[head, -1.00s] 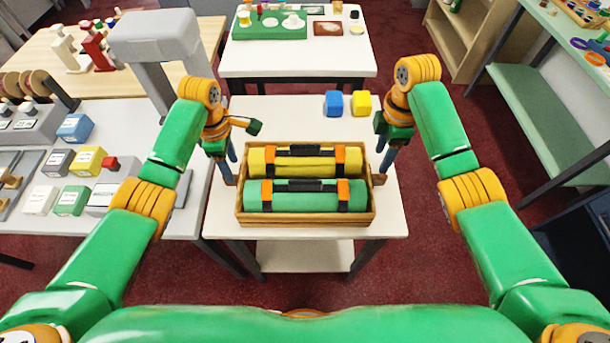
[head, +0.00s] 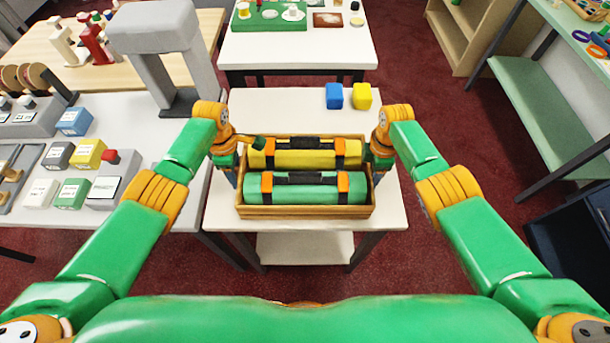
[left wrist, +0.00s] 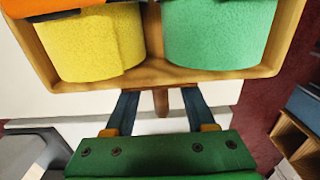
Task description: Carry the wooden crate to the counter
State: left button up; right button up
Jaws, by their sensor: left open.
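The wooden crate (head: 305,212) stands on a small white table. It holds a yellow roll (head: 300,160) and a green roll (head: 335,195), each with orange straps and a dark handle. My left gripper (head: 236,174) is at the crate's left side. In the left wrist view its two blue fingers (left wrist: 160,95) are apart, one on each side of a wooden handle (left wrist: 162,103) that sticks out from the crate wall (left wrist: 170,76). My right gripper (head: 378,168) is at the crate's right side, and its fingers are mostly hidden by my arm.
A blue block (head: 334,95) and a yellow block (head: 361,96) sit behind the crate on the white table (head: 270,105). A grey counter with boxes and a grey arch (head: 160,40) is to the left. Another white table (head: 290,48) stands beyond, across a floor gap.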

pick_arm(q)
jog(key=shift+c, duration=0.2)
pick_arm(e)
jog(key=shift+c, duration=0.2)
pick_arm(q)
grip_shut()
pick_arm(e)
grip_shut()
dwell(0.8)
